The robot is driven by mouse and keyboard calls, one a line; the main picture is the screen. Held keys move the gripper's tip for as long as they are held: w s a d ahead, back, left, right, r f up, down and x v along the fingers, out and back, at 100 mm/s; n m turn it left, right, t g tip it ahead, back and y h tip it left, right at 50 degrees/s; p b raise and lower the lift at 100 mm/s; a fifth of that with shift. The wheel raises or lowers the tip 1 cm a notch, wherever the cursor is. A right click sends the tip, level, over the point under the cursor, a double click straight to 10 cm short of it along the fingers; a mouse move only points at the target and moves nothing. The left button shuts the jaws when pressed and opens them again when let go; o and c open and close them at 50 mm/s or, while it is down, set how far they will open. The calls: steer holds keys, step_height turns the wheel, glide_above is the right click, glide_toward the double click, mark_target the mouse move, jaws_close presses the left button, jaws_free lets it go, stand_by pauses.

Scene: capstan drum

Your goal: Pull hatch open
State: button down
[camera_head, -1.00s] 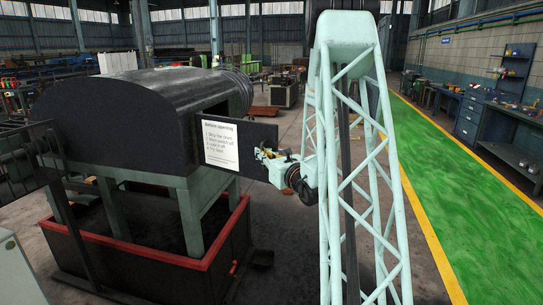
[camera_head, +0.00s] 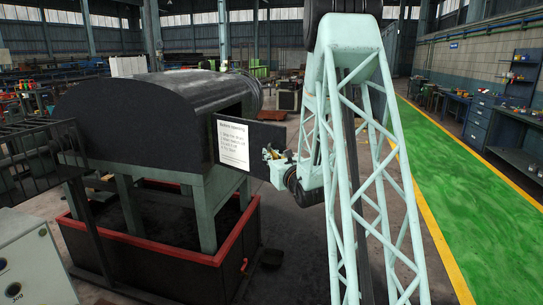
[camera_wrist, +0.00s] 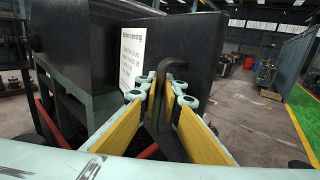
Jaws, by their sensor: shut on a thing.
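The hatch (camera_head: 266,135) is a dark flat panel standing out from the side of the black rounded drum housing (camera_head: 125,135). A white notice (camera_head: 233,144) is fixed to its face. A dark opening shows behind its left edge. In the wrist view the hatch (camera_wrist: 190,42) stands upright ahead, with a bent dark handle (camera_wrist: 176,66) in front of it. My gripper (camera_wrist: 166,88) has yellow inner pads and is shut on the handle between its fingertips. In the head view my gripper (camera_head: 274,156) is at the hatch's right side, its fingertips partly hidden.
The housing stands on legs in a red-rimmed tray (camera_head: 175,249). A dark railing (camera_head: 35,155) and a pale cabinet (camera_head: 35,262) are at the left. Workbenches (camera_head: 518,155) line the right wall. The green walkway (camera_head: 465,200) is clear.

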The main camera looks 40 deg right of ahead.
steer(key=c, duration=2.8)
jaws_free()
steer(key=shift+s, duration=0.15)
steer(key=shift+v, duration=5.85)
steer(key=shift+a, duration=0.15)
